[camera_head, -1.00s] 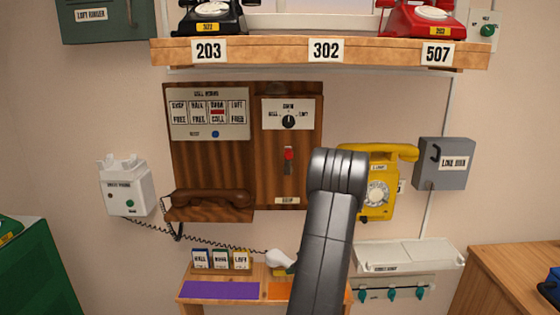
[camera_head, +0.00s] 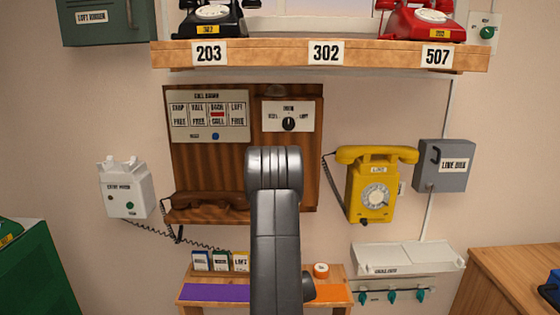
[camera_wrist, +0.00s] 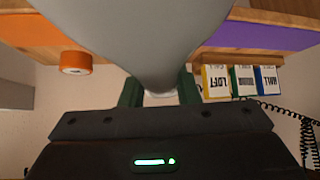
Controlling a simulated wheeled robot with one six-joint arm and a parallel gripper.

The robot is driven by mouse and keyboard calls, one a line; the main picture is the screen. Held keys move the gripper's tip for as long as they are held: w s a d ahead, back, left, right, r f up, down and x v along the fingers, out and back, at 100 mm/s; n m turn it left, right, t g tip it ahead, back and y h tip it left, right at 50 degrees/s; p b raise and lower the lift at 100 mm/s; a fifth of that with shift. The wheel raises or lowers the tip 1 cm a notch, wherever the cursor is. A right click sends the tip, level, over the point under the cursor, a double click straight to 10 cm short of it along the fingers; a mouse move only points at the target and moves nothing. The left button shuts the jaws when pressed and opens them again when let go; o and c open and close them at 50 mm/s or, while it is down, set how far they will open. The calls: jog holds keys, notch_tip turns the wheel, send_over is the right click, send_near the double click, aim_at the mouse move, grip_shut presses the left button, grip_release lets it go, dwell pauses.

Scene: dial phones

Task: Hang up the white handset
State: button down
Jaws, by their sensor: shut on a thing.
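The white handset (camera_wrist: 135,35) fills the upper middle of the wrist view as a large smooth pale shape. My gripper (camera_wrist: 158,92) is shut on it, with a dark green finger on each side. In the head view my arm hides both the gripper and the handset. The white entry phone (camera_head: 126,190) is mounted on the wall at the left, with an empty two-pronged cradle on top (camera_head: 122,160). A dark coiled cord (camera_head: 185,240) runs from its underside to the right and passes behind my arm. The cord also shows in the wrist view (camera_wrist: 285,108).
A low wooden shelf bears a purple mat (camera_head: 215,293), an orange mat (camera_head: 333,292), an orange tape roll (camera_head: 321,270) and labelled books (camera_head: 220,261). A brown handset (camera_head: 205,200) rests on the wooden panel between the entry phone and my arm. A yellow phone (camera_head: 370,190) hangs right.

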jog(key=s+a+f+m+h, duration=0.1)
jog(key=s+f+m+h, duration=0.1)
jog(key=s, duration=0.4)
jog(key=shift+a+f+m, duration=0.15)
jog(key=shift+a+m, duration=0.15)
jog(key=shift+a, duration=0.05)
